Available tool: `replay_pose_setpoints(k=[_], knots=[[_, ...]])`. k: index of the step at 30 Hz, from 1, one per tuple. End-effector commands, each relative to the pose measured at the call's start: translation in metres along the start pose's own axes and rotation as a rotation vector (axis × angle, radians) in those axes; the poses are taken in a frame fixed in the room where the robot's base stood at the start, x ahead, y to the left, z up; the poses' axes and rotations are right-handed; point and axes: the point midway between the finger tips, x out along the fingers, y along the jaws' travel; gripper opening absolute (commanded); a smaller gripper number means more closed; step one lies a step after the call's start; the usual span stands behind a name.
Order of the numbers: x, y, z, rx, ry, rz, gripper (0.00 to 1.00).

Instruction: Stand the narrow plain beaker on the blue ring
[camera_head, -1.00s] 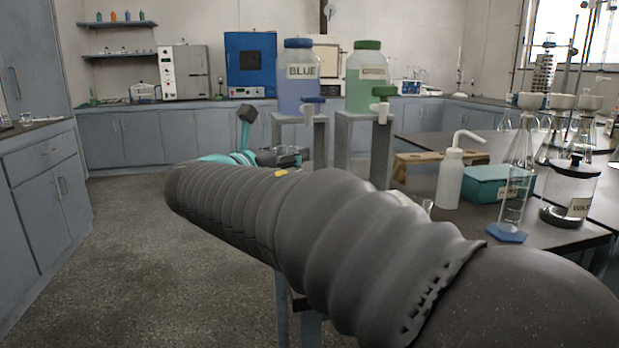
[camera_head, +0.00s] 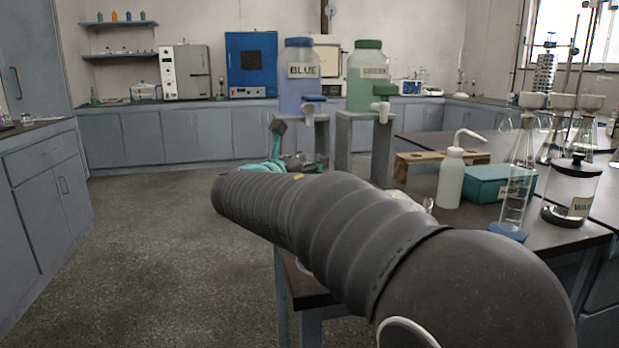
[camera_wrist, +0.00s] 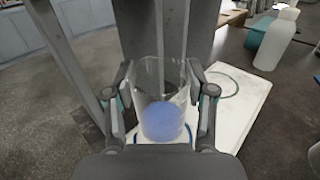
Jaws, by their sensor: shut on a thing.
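In the wrist view my gripper (camera_wrist: 160,70) is shut on a clear glass beaker (camera_wrist: 157,84), which stands upright between the fingers. A blue patch shows in its lower part, seemingly liquid. Below the beaker lies a white mat (camera_wrist: 246,99). A blue arc (camera_wrist: 189,133) on the mat shows partly around the beaker's bottom; the beaker and gripper hide the rest. I cannot tell whether the beaker's base touches the mat. A dark green ring (camera_wrist: 236,85) is on the mat to the right. In the head view my arm mostly hides the gripper.
A grey stand (camera_wrist: 135,35) rises just beyond the beaker. The BLUE carboy (camera_head: 300,85) and green carboy (camera_head: 366,85) stand on grey stands. A white wash bottle (camera_head: 450,180), teal box (camera_head: 485,184) and glass cylinder (camera_head: 515,200) stand on the right bench.

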Motion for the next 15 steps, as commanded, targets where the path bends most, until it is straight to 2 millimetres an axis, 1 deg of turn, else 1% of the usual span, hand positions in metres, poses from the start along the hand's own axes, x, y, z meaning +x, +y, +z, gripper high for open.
replay_pose_setpoints(k=[6, 7, 10, 15], knots=[[0.0, 0.0, -0.029, -0.003, 0.0, 0.0, 0.12], [0.002, 0.0, -0.031, -0.003, 0.0, -0.001, 0.12], [0.004, 0.0, -0.035, 0.0, 0.0, -0.001, 0.12], [0.004, 0.0, -0.034, 0.0, 0.0, 0.0, 0.12]])
